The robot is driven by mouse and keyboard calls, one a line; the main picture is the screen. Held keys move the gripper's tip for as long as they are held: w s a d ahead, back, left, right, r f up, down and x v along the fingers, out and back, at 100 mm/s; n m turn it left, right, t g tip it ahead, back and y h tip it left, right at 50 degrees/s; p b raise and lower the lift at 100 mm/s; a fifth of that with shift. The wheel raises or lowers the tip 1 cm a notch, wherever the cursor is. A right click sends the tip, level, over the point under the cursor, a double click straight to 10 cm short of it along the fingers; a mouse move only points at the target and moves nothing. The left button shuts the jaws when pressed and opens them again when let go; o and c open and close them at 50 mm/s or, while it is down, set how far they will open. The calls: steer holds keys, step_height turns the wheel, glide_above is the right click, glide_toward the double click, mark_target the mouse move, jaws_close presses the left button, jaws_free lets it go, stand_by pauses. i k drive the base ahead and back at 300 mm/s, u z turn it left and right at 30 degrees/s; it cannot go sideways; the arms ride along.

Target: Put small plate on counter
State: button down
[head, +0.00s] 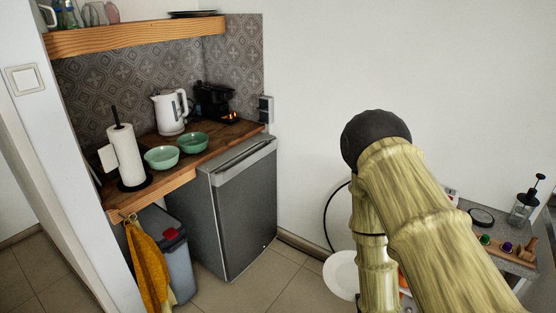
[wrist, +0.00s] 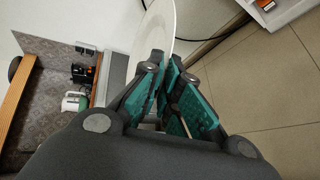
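The small white plate (wrist: 158,32) is held on edge between the teal pads of my gripper (wrist: 166,78) in the wrist view. The pads close on its rim, and its upper part runs out of that picture. In the head view the plate (head: 340,274) shows low, left of my arm and well above the floor, partly covered by the arm. The gripper itself is hidden there. The wooden counter (head: 186,169) is at the left, away from the plate.
On the counter stand two green bowls (head: 161,158), a paper towel roll (head: 123,155), a white kettle (head: 171,112) and a black coffee machine (head: 213,101). A grey fridge (head: 238,215) sits below. A wooden shelf (head: 135,37) hangs above. A side table (head: 515,262) is right.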

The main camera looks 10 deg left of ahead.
mark_target(217, 137)
steer(key=z, duration=0.2)
steer(key=i, duration=1.8)
steer(key=u, duration=0.95)
